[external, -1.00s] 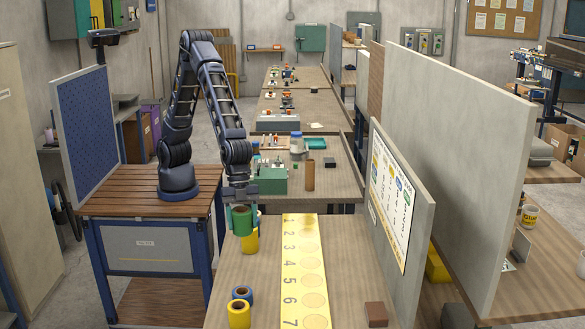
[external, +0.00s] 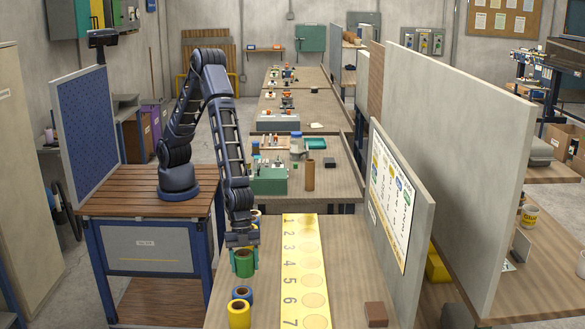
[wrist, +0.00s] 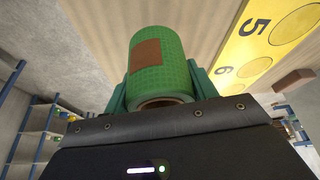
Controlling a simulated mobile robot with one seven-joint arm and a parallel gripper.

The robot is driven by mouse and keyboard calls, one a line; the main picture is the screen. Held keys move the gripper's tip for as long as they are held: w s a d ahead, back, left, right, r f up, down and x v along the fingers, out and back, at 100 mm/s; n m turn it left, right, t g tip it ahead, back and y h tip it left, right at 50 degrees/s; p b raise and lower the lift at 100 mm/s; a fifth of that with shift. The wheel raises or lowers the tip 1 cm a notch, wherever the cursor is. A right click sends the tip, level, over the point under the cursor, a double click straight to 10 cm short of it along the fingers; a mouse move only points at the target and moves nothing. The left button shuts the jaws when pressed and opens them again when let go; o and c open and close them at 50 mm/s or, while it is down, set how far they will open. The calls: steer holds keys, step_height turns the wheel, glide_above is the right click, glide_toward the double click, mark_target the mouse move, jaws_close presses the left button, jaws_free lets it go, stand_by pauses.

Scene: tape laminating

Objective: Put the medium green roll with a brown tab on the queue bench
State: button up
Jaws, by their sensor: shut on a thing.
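My gripper (external: 243,262) is shut on a green roll with a brown tab. In the wrist view the green roll (wrist: 160,60) sits between the teal fingers, its brown tab (wrist: 146,57) facing the camera and its open core toward the palm. In the external view the green roll (external: 243,265) is over the left part of the wooden bench (external: 262,310), behind a blue roll (external: 242,292). I cannot tell whether it touches the bench. The tab does not show there.
A yellow roll (external: 239,315) stands at the front left of the bench. Other rolls behind my gripper are partly hidden. A yellow strip with numbered circles (external: 290,268) runs along the bench. A brown block (external: 376,314) lies at the right. Bench between strip and block is clear.

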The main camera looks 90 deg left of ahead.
mark_target(245, 273)
steer(key=shift+f, duration=2.05)
steer(key=o, duration=1)
steer(key=shift+f, duration=0.15)
steer(key=v, duration=1.2)
steer(key=shift+r, duration=0.25)
steer(key=w+a+r+n+t+y, duration=0.1)
steer(key=w+a+r+n, duration=0.1)
steer(key=a+r, duration=0.7)
steer(key=w+a+r+n+t+y, duration=0.1)
steer(key=w+a+r+n, duration=0.2)
steer(key=a, duration=0.9)
steer(key=w+a+r+n+t, duration=0.1)
steer(key=a+r+n, duration=0.1)
steer(key=a+r, duration=0.75)
steer(key=s+a+r+n+y, duration=0.1)
steer(key=s+a+n, duration=0.2)
steer(key=s+a, duration=0.3)
steer(key=s+a+r+n, duration=0.2)
steer(key=s+a, duration=0.4)
steer(key=a, duration=0.6)
steer(key=s+a+r+n+y, duration=0.1)
steer(key=s+a+n, duration=0.2)
steer(key=s+a, duration=0.3)
steer(key=shift+s+a+r+n+t+y, duration=0.1)
steer(key=shift+a+n+t+y, duration=0.1)
steer(key=shift+a, duration=0.75)
steer(key=shift+s+a+r+n+t+y, duration=0.1)
steer(key=shift+a+r+n+t, duration=0.1)
steer(key=shift+a, duration=0.75)
